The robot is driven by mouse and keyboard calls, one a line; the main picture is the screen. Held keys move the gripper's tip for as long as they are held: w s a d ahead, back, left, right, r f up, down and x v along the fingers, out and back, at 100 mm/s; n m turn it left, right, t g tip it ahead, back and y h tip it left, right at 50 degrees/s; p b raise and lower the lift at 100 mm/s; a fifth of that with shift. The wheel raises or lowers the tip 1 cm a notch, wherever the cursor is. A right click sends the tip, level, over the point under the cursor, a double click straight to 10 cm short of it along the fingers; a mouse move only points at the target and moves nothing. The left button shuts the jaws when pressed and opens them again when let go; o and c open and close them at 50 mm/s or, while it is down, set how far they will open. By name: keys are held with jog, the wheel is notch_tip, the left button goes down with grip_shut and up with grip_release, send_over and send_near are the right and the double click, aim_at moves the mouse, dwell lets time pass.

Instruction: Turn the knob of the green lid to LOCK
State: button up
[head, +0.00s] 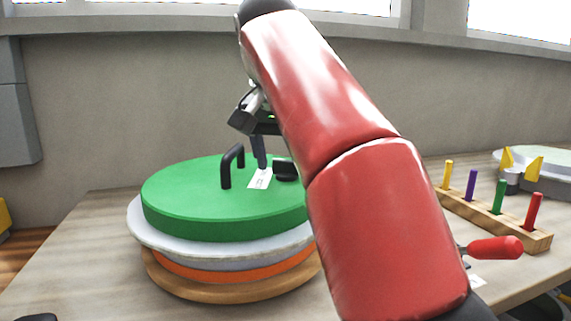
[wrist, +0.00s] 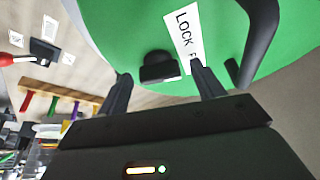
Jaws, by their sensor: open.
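The green lid (head: 180,202) sits on a white mould ring over orange and wooden layers on the table. It also fills the upper part of the wrist view (wrist: 120,30). A black arched handle (head: 226,168) stands on the lid. A white label (head: 261,178) lies on it, reading "LOCK" in the wrist view (wrist: 184,32). The black knob (head: 285,170) is beside the label and also shows in the wrist view (wrist: 158,68). My gripper (wrist: 160,82) is open, with the knob appearing between its fingertips. I cannot tell whether the fingers touch it.
A wooden rack (head: 492,218) with coloured pegs stands at the right. Behind it is another pale mould (head: 550,172) with yellow parts. A red-handled tool (head: 494,248) is near the table's right side. The table left of the lid is clear.

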jog(key=shift+c, duration=0.5)
jog(key=c, duration=0.9)
jog(key=shift+d+n, duration=0.1)
jog(key=shift+n, duration=0.2)
jog(key=n+y+p, duration=0.1)
jog(key=n, duration=0.1)
jog(key=n+y+p, duration=0.1)
jog(key=n+p, duration=0.1)
jog(key=shift+d+r, duration=0.15)
jog(key=shift+r, duration=0.05)
jog(key=n+y+p, duration=0.1)
jog(key=n, duration=0.2)
jog(key=shift+p, duration=0.35)
jog(key=shift+w+f+n+g+y+p, duration=0.15)
jog(key=shift+n+g+y+p, duration=0.3)
jog(key=shift+n, duration=1.05)
